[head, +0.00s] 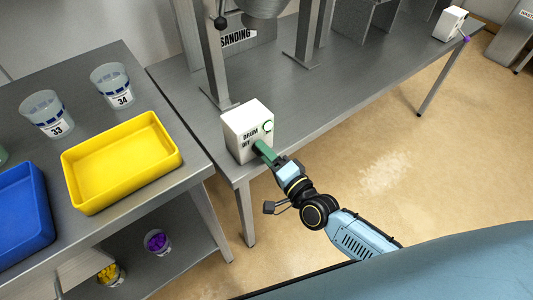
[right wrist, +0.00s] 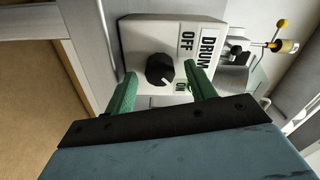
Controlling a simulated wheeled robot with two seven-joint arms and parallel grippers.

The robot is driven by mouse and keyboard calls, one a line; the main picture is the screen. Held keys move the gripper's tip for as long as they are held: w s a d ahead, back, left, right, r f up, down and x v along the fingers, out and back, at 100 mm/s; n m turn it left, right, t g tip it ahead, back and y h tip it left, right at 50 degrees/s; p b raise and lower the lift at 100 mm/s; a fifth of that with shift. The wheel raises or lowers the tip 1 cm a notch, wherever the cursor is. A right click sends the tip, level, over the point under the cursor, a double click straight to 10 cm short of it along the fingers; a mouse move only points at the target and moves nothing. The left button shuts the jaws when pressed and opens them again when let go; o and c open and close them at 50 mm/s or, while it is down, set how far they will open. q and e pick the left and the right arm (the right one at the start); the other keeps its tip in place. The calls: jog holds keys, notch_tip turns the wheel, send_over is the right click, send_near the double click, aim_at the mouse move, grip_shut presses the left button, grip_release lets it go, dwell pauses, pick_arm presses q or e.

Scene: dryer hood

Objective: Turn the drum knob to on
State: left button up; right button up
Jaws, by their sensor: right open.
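The white drum box (head: 248,133) stands on the front corner of the grey table. Its black round knob (right wrist: 160,69) faces my right gripper in the right wrist view. The OFF label (right wrist: 187,42) is at the knob's upper right and the small ON label (right wrist: 180,86) at its lower right. A white pointer mark shows on the knob's lower edge. My right gripper (right wrist: 162,88) is open, with one green finger on either side of the knob in the picture; contact is not visible. The right gripper (head: 264,152) covers the knob in the head view. My left gripper is not in view.
A side table at left holds a yellow tray (head: 82,186), a blue tray (head: 22,238) and cups 33 (head: 47,114) and 34 (head: 112,84). A metal post (head: 212,55) rises behind the drum box. Another white box (head: 449,23) stands at the table's far end.

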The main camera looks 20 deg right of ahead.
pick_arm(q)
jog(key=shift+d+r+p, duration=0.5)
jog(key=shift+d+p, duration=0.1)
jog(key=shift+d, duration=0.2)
pick_arm(e)
jog(key=v, duration=1.3)
